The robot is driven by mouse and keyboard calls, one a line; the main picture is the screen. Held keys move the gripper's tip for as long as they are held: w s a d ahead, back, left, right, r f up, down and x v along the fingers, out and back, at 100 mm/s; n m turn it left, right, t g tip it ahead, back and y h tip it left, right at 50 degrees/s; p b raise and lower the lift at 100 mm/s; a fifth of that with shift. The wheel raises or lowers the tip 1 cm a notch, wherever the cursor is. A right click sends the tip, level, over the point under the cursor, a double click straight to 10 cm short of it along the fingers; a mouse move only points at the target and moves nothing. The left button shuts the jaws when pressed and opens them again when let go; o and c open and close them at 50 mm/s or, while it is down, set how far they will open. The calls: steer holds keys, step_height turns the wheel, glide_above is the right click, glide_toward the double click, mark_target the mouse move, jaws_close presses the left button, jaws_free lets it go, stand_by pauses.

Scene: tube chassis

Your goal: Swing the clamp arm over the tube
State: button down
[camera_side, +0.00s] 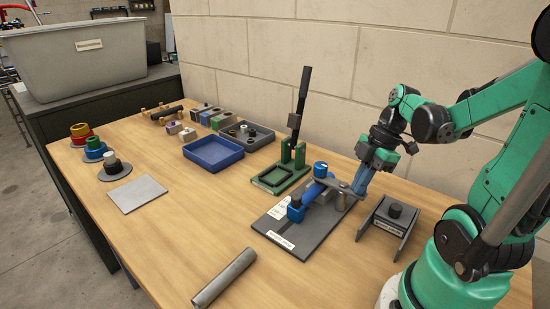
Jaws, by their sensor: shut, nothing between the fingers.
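A clamp fixture stands on a grey base plate (280,238) at the middle right of the table. It has a blue block (296,212) with a dark knob at the front and a blue post (320,170) with a pale top behind. A grey metal piece (338,188), perhaps the clamp arm, shows at the fixture's right side; its exact pose is hard to tell. My gripper (361,188) points down at the fixture's right rear, shut and empty, close to the grey piece. Whether they touch is unclear. A loose grey tube (225,278) lies on the table in front.
A grey bracket with a dark knob (393,217) stands right of the fixture. A green press with a black lever (292,155) stands behind it. A blue tray (213,153) and a grey plate (137,194) lie left.

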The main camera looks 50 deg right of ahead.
steer(key=shift+d, duration=0.15)
steer(key=a, duration=0.5)
steer(key=w+d+v, duration=0.1)
steer(key=v, duration=0.9)
steer(key=shift+w, duration=0.4)
steer(key=w+a+f+m+t+h, duration=0.3)
steer(key=w+a+m, duration=0.4)
steer(key=a+m, duration=0.4)
steer(key=shift+a+f+m+t, duration=0.4)
steer(key=shift+a+f+t, duration=0.2)
steer(key=shift+t, duration=0.5)
